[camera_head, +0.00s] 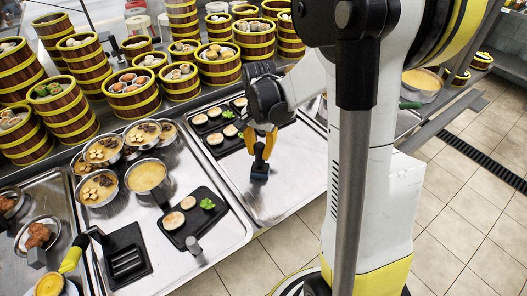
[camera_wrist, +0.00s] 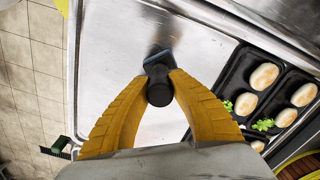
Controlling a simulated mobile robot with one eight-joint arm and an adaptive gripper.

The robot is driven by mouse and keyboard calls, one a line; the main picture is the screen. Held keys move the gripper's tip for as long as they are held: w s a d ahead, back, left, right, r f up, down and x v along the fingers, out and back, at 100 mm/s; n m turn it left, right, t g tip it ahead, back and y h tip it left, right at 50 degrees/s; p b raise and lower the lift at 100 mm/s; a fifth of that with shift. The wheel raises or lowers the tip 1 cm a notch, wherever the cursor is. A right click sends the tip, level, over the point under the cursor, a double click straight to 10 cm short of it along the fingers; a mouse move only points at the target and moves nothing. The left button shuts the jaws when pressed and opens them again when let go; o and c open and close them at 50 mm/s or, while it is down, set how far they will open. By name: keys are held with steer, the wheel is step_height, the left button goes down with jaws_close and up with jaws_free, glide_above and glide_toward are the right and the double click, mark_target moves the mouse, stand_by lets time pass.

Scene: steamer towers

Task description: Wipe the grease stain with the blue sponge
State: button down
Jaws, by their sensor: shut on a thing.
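The blue sponge (camera_head: 260,173) has a dark upright handle and stands low over, or on, the bare steel worktop. My gripper (camera_head: 259,145) is shut on its handle from above. In the wrist view, the yellow fingers of my gripper (camera_wrist: 159,88) close around the dark round handle end, and the sponge's blue edge (camera_wrist: 161,60) shows just beyond it. A faint dark smudge (camera_wrist: 155,48) beside that edge may be the grease stain or a shadow; I cannot tell. Whether the sponge touches the steel is unclear.
A black tray with buns (camera_head: 213,122) lies just behind the sponge. Another black tray (camera_head: 190,219) lies to the left. Steamer towers (camera_head: 219,72) line the back. Bare steel (camera_head: 285,190) surrounds the sponge, and the worktop's front edge is close.

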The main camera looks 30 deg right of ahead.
steer(key=shift+w+a, duration=0.55)
steer(key=shift+a, duration=0.15)
steer(key=shift+s+d, duration=1.05)
steer(key=shift+d, duration=0.1)
steer(key=shift+d, duration=0.1)
steer(key=shift+s+d+f, duration=0.1)
steer(key=shift+s+d, duration=0.85)
steer(key=shift+s, duration=0.1)
